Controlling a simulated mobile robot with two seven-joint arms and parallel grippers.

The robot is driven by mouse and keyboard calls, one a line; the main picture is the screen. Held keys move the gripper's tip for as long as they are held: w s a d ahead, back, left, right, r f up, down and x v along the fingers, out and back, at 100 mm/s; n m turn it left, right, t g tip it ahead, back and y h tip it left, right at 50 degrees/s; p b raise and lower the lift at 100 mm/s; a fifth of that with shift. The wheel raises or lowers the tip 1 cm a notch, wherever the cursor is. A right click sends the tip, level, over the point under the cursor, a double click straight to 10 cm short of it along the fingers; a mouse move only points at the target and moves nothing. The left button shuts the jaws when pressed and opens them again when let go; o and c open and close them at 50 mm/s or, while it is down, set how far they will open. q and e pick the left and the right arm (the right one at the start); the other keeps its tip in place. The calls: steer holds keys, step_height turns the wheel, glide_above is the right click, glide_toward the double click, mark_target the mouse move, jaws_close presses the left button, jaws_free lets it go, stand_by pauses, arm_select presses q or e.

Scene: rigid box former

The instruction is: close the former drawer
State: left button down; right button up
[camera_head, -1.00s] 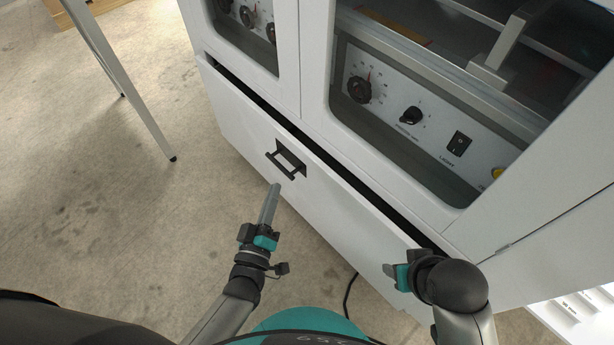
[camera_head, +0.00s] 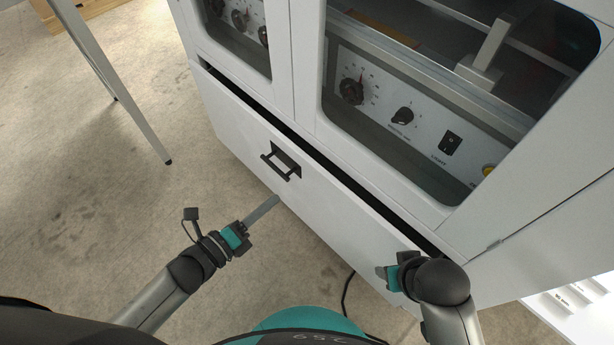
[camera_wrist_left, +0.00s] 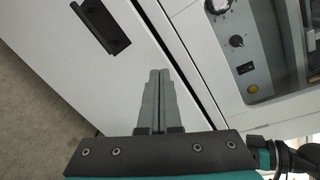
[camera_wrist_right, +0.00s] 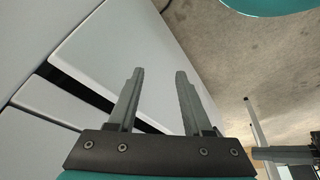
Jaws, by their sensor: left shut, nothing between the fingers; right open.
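The white former drawer (camera_head: 235,125) stands slightly out from the cabinet, with a dark gap along its top edge. Its black handle (camera_head: 281,161) is on the front; it also shows in the left wrist view (camera_wrist_left: 101,26). My left gripper (camera_head: 277,199) is shut and empty, its fingertips at the drawer front just below the handle; I cannot tell whether they touch. My right gripper (camera_head: 380,272) is open and empty near the drawer's right end. In the right wrist view the fingers (camera_wrist_right: 160,72) are apart in front of the drawer and its gap.
The white former cabinet (camera_head: 306,70) rises above the drawer, with knobs and a switch behind its windows. A metal table leg (camera_head: 130,115) stands at the left. A dark cable (camera_head: 347,292) lies on the floor near the drawer. The concrete floor (camera_head: 90,210) at the left is clear.

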arm_select(q)
steer(key=m+g, duration=0.1)
steer(key=m, duration=0.5)
steer(key=m+g+b, duration=0.1)
steer(key=m+b, duration=0.2)
steer(key=m, duration=0.4)
glide_toward(317, 173)
step_height(317, 173, down, 2)
steer(key=w+d, duration=0.1)
steer(key=w, duration=0.1)
steer(key=shift+w+d+b, duration=0.3)
steer(key=shift+w+d, duration=0.75)
steer(key=shift+d, duration=0.1)
steer(key=shift+w+d, duration=0.35)
arm_select(e)
step_height(317, 173, up, 6)
steer(key=w+t, duration=0.1)
steer(key=t, duration=0.1)
steer(key=shift+a+r+y, duration=0.15)
steer(key=shift+a+y, duration=0.15)
steer(key=shift+a, duration=0.1)
steer(key=shift+w, duration=0.1)
